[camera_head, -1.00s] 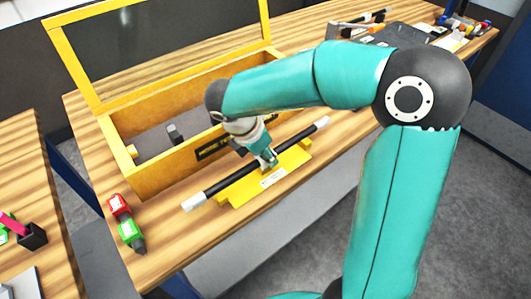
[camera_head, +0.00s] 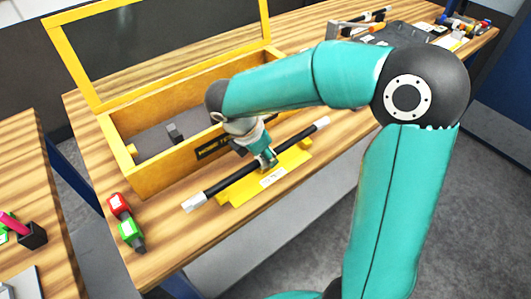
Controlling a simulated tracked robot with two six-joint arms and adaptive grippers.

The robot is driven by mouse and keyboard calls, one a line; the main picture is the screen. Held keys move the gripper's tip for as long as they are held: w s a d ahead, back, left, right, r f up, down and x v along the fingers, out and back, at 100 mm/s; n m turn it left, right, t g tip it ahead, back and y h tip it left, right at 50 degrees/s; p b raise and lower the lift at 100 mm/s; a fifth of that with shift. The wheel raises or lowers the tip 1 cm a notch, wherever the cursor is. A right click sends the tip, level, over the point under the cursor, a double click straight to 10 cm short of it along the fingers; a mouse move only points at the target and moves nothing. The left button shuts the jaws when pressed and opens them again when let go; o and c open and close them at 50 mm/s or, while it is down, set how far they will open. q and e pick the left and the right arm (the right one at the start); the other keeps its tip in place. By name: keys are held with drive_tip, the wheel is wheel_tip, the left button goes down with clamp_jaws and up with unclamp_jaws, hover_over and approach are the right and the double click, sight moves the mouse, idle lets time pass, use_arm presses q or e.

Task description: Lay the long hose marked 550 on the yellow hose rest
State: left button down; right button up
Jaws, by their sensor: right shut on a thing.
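The long black hose with white ends (camera_head: 222,186) lies along the yellow hose rest (camera_head: 243,190) on the wooden table, in front of the yellow box. Its marking is too small to read. My right gripper (camera_head: 268,165) is over the middle of the hose and shut on it, with the fingers partly hidden by the wrist. The hose looks to be at the level of the rest; I cannot tell whether it bears fully on it. My left gripper is not in view.
The open yellow box (camera_head: 160,177) with a raised framed lid (camera_head: 88,62) stands just behind the rest. Tools and parts (camera_head: 395,33) lie at the far right end.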

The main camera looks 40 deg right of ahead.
drive_tip(key=shift+f+b, duration=0.3)
drive_tip(key=shift+f, duration=0.15)
drive_tip(key=o, duration=1.2)
drive_tip(key=shift+c, duration=0.2)
drive_tip(key=shift+r, duration=0.1)
wheel_tip(320, 180, up, 7)
drive_tip(key=p, duration=0.6)
drive_tip(key=shift+p, duration=0.35)
